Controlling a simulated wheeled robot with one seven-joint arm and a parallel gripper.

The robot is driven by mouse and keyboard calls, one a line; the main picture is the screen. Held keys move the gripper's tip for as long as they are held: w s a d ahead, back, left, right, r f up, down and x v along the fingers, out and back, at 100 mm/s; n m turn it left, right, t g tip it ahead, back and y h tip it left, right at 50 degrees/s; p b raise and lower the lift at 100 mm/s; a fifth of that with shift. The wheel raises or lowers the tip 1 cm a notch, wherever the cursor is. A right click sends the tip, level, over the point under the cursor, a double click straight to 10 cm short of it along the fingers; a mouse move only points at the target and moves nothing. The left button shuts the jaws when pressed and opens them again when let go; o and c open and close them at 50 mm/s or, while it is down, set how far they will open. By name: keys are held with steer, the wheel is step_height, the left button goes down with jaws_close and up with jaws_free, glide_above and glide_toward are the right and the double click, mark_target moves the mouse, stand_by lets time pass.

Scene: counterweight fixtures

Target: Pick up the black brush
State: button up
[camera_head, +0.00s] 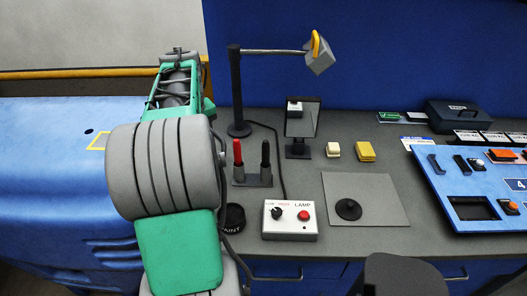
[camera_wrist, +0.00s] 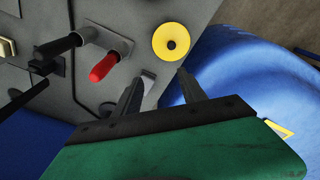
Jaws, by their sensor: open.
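The black brush (camera_head: 265,157) stands upright in a small grey holder (camera_head: 253,181), just right of a red-handled brush (camera_head: 238,153). In the wrist view the black brush (camera_wrist: 57,46) is left of the red one (camera_wrist: 104,66), both in the grey holder (camera_wrist: 112,44). My gripper (camera_wrist: 164,78) is open, with nothing between its fingers. In the wrist view its fingertips lie to the right of the red brush, with the black brush further left. In the head view my arm reaches over the left side and the fingers cannot be made out.
A black paint pot (camera_head: 233,218) stands in front of the holder, and the lamp box (camera_head: 290,219) is to its right. The lamp post (camera_head: 236,90) and a mirror (camera_head: 300,121) stand behind. A yellow disc (camera_wrist: 171,43) shows in the wrist view. The mat (camera_head: 385,200) is mostly bare.

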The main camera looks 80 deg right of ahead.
steer(key=s+d+r+m+p, duration=0.1)
steer(key=s+d+m+p, duration=0.1)
steer(key=s+d, duration=0.95)
steer(key=y, duration=0.1)
glide_above(266, 157)
steer(key=d, duration=0.1)
steer(key=f, duration=0.2)
steer(key=f+b, duration=0.1)
steer(key=shift+w+d+f+m+g, duration=0.15)
steer(key=shift+w+f+m+g, duration=0.15)
steer(key=shift+g, duration=0.1)
step_height(266, 157, down, 7)
steer(key=p, duration=0.2)
steer(key=shift+s+f+p, duration=0.1)
steer(key=shift+f+p, duration=0.1)
steer(key=shift+p, duration=0.15)
steer(key=shift+f, duration=0.3)
jaws_close()
